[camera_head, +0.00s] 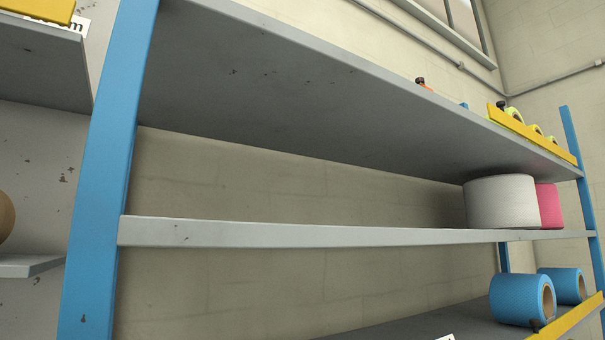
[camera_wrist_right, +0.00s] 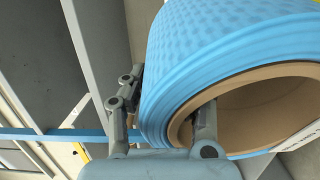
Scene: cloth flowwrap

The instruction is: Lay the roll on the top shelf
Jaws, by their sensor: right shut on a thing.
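A blue textured roll (camera_wrist_right: 215,55) with a brown cardboard core fills the upper right of the right wrist view. My right gripper (camera_wrist_right: 165,118) is shut on its wall, one finger inside the core and the other against the outer face. The far end of the roll is cut off by the picture edge. In the head view, the top shelf (camera_head: 345,62) is a grey board seen from below, so most of its upper face is hidden. Neither gripper nor the held roll shows in the head view. My left gripper is in no view.
Blue posts (camera_head: 100,170) carry the shelves. The middle shelf (camera_head: 300,235) holds a white roll (camera_head: 500,202) and a pink thing (camera_head: 548,205) at its right end; its left part is clear. Blue rolls (camera_head: 515,298) lie on the lower shelf. A yellow strip (camera_head: 535,137) edges the top shelf's right end.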

